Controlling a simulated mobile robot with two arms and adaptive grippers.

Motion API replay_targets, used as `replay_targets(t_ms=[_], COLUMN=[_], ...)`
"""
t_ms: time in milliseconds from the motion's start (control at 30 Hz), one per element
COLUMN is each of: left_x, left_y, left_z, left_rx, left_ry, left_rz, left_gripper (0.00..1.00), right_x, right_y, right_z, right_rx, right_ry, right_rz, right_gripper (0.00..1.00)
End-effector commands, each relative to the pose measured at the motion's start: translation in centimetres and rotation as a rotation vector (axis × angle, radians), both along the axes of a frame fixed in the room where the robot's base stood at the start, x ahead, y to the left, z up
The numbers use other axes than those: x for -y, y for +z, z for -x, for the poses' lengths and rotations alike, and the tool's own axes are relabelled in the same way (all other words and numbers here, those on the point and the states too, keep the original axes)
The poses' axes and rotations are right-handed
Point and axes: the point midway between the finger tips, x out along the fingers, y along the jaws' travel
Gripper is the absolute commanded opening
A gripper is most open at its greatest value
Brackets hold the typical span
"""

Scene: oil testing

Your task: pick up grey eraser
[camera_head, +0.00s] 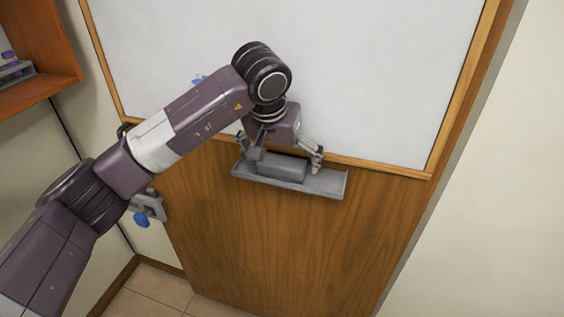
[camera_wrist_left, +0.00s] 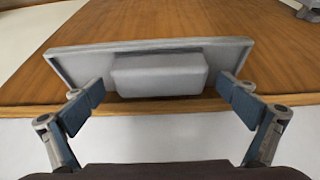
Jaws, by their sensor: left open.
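The grey eraser (camera_head: 283,167) lies in a grey tray (camera_head: 325,184) on the wooden door, just below the whiteboard. My left gripper (camera_head: 284,158) is at the tray, with its fingers open on both sides of the eraser. In the left wrist view the eraser (camera_wrist_left: 160,72) lies between the two fingertips of my left gripper (camera_wrist_left: 163,98), with a gap on each side. The tray (camera_wrist_left: 70,66) runs behind it there. My right gripper is not in view.
The whiteboard (camera_head: 370,70) with its wooden frame is right above the tray. A wooden shelf (camera_head: 40,85) is at the upper left. The door below the tray is clear.

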Motion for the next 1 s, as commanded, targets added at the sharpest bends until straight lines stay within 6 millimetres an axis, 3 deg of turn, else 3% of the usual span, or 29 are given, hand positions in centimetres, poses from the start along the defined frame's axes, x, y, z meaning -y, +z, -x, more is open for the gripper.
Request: replay_targets(t_ms=[100, 267, 667, 1000], left_x=[0.1, 0.1, 0.0, 0.0], left_y=[-0.3, -0.3, -0.3, 0.1], left_z=[-0.1, -0.1, -0.1, -0.1], left_rx=[0.001, 0.001, 0.001, 0.002], left_ry=[0.000, 0.000, 0.001, 0.001], left_rz=[0.000, 0.000, 0.001, 0.001], left_gripper=[1.00, 1.00, 0.56, 0.55], right_x=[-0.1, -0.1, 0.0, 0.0], right_y=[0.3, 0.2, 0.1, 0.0], right_z=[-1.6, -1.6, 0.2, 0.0], right_rx=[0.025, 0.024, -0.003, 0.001], right_ry=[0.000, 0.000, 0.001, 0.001], right_rz=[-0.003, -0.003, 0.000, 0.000], right_gripper=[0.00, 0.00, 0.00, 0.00])
